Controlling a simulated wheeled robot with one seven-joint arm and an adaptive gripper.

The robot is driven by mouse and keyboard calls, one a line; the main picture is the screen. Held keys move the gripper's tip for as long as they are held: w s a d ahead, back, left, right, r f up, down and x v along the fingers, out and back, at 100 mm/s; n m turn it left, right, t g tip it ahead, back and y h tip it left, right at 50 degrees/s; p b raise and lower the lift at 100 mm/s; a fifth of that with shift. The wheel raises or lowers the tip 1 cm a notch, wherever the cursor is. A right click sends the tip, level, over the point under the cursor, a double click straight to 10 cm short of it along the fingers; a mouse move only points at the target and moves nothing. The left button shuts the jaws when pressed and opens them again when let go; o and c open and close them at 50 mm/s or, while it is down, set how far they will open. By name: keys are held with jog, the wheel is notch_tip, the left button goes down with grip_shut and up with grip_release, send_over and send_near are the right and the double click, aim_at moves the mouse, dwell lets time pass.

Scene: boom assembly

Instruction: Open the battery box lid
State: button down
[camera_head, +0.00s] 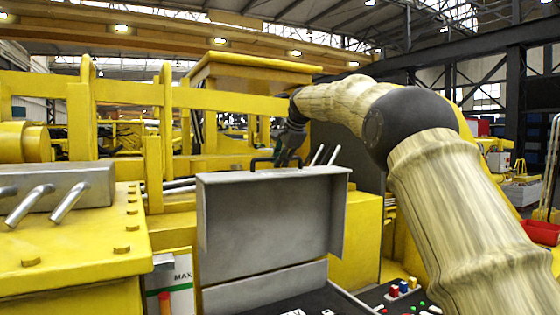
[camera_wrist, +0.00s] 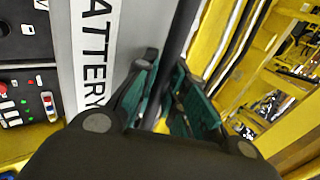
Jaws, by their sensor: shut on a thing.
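The battery box lid (camera_head: 270,220) is a grey metal panel that stands raised, near upright, in the head view. Its dark handle (camera_head: 274,160) sits on the top edge. In the wrist view the lid (camera_wrist: 88,12) shows its "BATTERY" lettering, with the dark handle bar (camera_wrist: 178,45) running between my fingers. My gripper (camera_head: 285,152) is at the handle behind the lid's top edge. In the wrist view my gripper (camera_wrist: 170,95) has its green-padded fingers on both sides of the bar, shut on it. The lid hides part of the box behind it.
A control panel with coloured buttons (camera_head: 405,290) lies at the lower right of the lid. Yellow machine frames (camera_head: 120,95) stand behind and to the left. A grey block with metal rods (camera_head: 60,188) sits on the yellow housing at the left.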

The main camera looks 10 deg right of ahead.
jog(key=shift+d, duration=0.1)
jog(key=c, duration=1.5)
grip_release()
jog(key=shift+w+f, duration=0.1)
jog(key=shift+o, duration=0.2)
jog(key=shift+s+r, duration=0.35)
jog(key=shift+r, duration=0.2)
jog(key=v, duration=1.1)
jog(key=shift+w+d, duration=0.1)
jog(key=shift+c, duration=0.3)
